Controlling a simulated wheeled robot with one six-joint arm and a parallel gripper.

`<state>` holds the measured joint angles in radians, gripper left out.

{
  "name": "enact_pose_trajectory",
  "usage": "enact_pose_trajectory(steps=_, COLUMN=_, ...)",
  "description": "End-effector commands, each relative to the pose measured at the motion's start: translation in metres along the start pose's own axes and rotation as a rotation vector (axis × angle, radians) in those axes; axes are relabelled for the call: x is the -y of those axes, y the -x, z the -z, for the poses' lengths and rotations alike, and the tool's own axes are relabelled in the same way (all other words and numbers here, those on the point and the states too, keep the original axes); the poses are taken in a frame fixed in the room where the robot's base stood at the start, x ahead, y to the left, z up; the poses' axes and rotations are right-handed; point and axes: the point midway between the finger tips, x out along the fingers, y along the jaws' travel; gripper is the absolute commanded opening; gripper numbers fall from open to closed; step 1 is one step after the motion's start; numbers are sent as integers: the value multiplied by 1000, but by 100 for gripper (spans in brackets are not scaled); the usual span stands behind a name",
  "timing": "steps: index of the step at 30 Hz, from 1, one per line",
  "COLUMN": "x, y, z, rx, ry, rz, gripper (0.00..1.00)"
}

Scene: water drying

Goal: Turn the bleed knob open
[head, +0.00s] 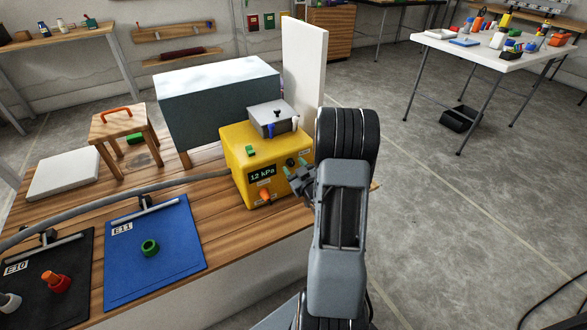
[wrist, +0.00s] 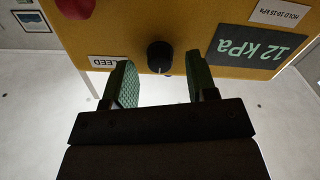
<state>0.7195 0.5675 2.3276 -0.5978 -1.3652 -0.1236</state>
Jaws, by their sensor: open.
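The bleed knob (wrist: 159,57) is a small round black knob with a pale pointer line, on the front of the yellow box (head: 237,145). In the head view the knob (head: 290,162) sits to the right of the display reading 12 kPa (head: 262,173). My gripper (wrist: 158,78) is open, its green fingers on either side of the knob with a gap on both sides. In the head view my gripper (head: 300,180) is just in front of the box face. A partly hidden label ending in LEED (wrist: 104,61) is beside the knob.
An orange fitting (head: 266,195) is low on the box front, and a grey hose (head: 120,199) runs left across the bench. A red part (wrist: 76,7) is near the knob in the wrist view. A blue board (head: 150,275) with a green ring (head: 150,247) lies left.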

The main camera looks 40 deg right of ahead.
Motion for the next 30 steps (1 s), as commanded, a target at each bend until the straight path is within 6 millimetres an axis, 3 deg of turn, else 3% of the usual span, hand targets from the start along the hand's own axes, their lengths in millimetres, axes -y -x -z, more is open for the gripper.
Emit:
enact_pose_trajectory(steps=14, x=0, y=-9, z=0, rx=0, ry=0, rz=-1, gripper=52)
enact_pose_trajectory(steps=30, x=0, y=-8, z=0, rx=0, ry=0, rz=0, gripper=3)
